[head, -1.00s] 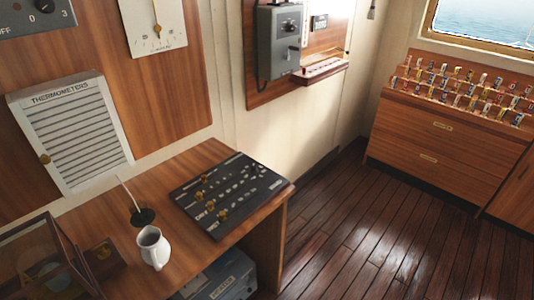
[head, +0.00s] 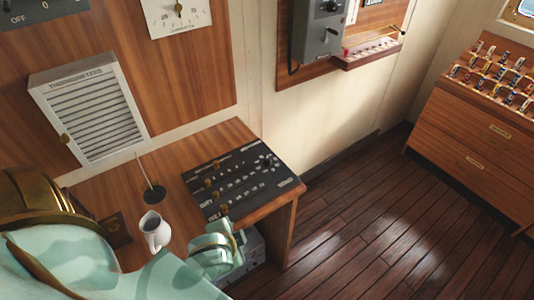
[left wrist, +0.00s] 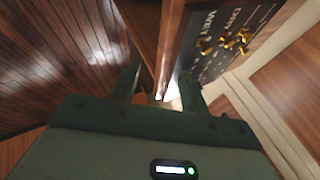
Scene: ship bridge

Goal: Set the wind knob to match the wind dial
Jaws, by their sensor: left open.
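A black control panel (head: 285,172) with brass knobs and a dark round knob (head: 267,162) lies on the wooden desk. I cannot make out which is the wind knob. A white gauge (head: 182,14) with a pointer hangs on the wall, cut by the top edge; I cannot tell whether it is the wind dial. My left gripper (left wrist: 160,84) is open and empty. Its wrist (head: 215,252) is near the desk's front edge, below the panel in the head view. Brass knobs (left wrist: 228,42) on the panel show ahead and to the right in the left wrist view. My right gripper is not in view.
A white jug (head: 155,233) and a dark pot with a thin rod (head: 154,193) stand on the desk (head: 112,190) beside my left arm. A thermometer cabinet (head: 90,112) is on the wall. A grey box sits under the desk. The floor (head: 370,225) at right is clear.

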